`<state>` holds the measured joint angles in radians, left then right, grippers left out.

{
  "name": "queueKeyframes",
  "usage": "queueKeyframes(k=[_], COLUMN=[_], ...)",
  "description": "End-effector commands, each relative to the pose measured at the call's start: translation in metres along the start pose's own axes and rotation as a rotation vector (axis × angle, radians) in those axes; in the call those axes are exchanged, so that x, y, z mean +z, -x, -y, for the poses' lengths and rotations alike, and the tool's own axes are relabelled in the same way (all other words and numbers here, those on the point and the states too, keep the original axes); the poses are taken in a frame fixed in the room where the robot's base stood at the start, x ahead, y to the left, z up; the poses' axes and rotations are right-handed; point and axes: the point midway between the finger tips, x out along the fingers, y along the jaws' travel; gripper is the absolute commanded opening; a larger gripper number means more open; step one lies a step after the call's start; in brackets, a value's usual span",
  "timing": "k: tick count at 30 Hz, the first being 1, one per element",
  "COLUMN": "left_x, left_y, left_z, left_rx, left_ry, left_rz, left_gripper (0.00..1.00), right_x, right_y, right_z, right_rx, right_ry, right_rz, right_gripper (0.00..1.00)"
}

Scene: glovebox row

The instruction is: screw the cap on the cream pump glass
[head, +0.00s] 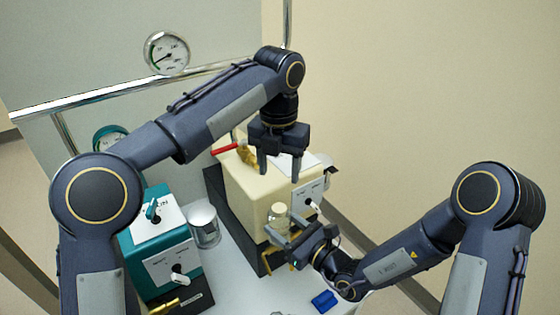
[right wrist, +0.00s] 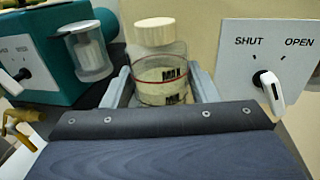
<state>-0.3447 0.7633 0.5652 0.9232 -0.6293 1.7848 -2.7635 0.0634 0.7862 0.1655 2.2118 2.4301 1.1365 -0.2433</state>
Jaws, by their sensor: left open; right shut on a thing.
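The cream pump (head: 247,190) is a cream box on a dark base in the middle of the head view. Its clear glass (right wrist: 162,80), with a red line and MAX lettering, is at the pump's front. A round cream cap (right wrist: 154,31) sits on top of the glass; it also shows in the head view (head: 279,209). I cannot tell how tightly it is seated. My right gripper (head: 283,233) is shut on the glass, a finger on each side. My left gripper (head: 281,176) is open and empty, pointing down above the pump, apart from the cap.
A teal pump (head: 160,245) with its own clear glass (head: 204,222) stands to the left. A panel with a white SHUT/OPEN lever (right wrist: 268,88) is right of the cream glass. A red-handled brass valve (head: 245,154) is behind. A blue object (head: 324,301) lies on the white table (head: 235,285).

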Motion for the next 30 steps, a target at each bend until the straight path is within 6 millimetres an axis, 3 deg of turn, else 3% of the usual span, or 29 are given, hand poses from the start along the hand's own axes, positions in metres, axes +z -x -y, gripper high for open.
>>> queueKeyframes(k=[6,14,15,21,30], left_x=[0.000,0.000,0.000,0.000,0.000], left_y=[0.017,0.018,0.018,0.017,0.017], left_z=[0.002,0.002,0.002,0.003,0.003], left_rx=[-0.002,-0.003,-0.003,-0.003,-0.003], left_ry=[-0.003,-0.005,-0.005,-0.005,-0.005], left_rz=[-0.002,-0.003,-0.003,-0.003,-0.003], left_gripper=[0.55,0.55,0.55,0.55,0.55], right_x=[0.000,0.000,0.000,0.000,0.000], right_y=[0.000,0.000,0.000,0.000,0.003], right_z=[0.001,0.001,0.001,0.001,0.001], right_rx=[-0.004,-0.004,-0.004,-0.002,-0.001], right_ry=[-0.001,-0.001,-0.001,0.000,0.000], right_rz=[-0.001,-0.001,-0.001,-0.001,-0.001], right_gripper=[0.00,0.00,0.56,0.79,0.79])
